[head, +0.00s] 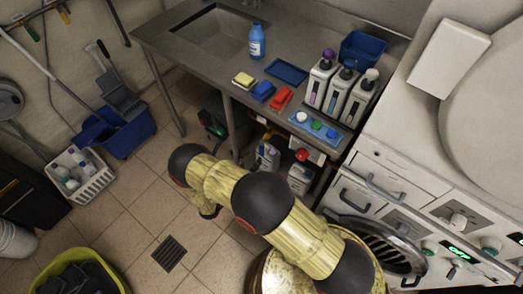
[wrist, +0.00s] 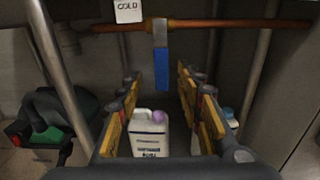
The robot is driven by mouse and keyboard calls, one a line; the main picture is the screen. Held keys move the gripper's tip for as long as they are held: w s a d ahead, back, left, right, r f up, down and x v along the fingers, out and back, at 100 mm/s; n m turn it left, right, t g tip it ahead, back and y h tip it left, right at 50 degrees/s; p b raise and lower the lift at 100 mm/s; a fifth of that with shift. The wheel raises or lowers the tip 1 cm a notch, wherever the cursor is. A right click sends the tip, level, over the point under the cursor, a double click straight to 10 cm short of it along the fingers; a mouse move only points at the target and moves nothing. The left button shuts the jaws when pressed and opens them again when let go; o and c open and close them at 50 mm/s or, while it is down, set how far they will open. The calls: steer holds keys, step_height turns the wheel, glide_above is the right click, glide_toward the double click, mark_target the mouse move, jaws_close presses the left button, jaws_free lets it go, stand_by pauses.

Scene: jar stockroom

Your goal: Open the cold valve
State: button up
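In the wrist view a blue valve lever (wrist: 163,68) hangs straight down from a horizontal copper pipe (wrist: 225,24), at right angles to it. A white tag reading COLD (wrist: 128,11) is at the pipe, just left of the lever. My gripper (wrist: 161,84) is open, its orange-padded fingers on either side of the picture. The lever appears between the fingertips, apart from both pads; the distance ahead is hard to tell. In the head view the valve is hidden, and my gripper cannot be made out behind my arm.
A white jug (wrist: 150,134) stands low beyond the fingers. A dark object with a green part (wrist: 52,130) is at left. The steel sink counter (head: 180,40) carries bottles, sponges and a blue tray (head: 287,71).

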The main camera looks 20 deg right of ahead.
mark_target(261, 151)
steer(key=b+x, duration=0.1)
steer(key=x, duration=0.6)
steer(key=shift+d+b, duration=0.15)
steer(key=shift+b, duration=0.2)
steer(key=shift+c, duration=0.4)
steer(key=c, duration=0.7)
jaws_close()
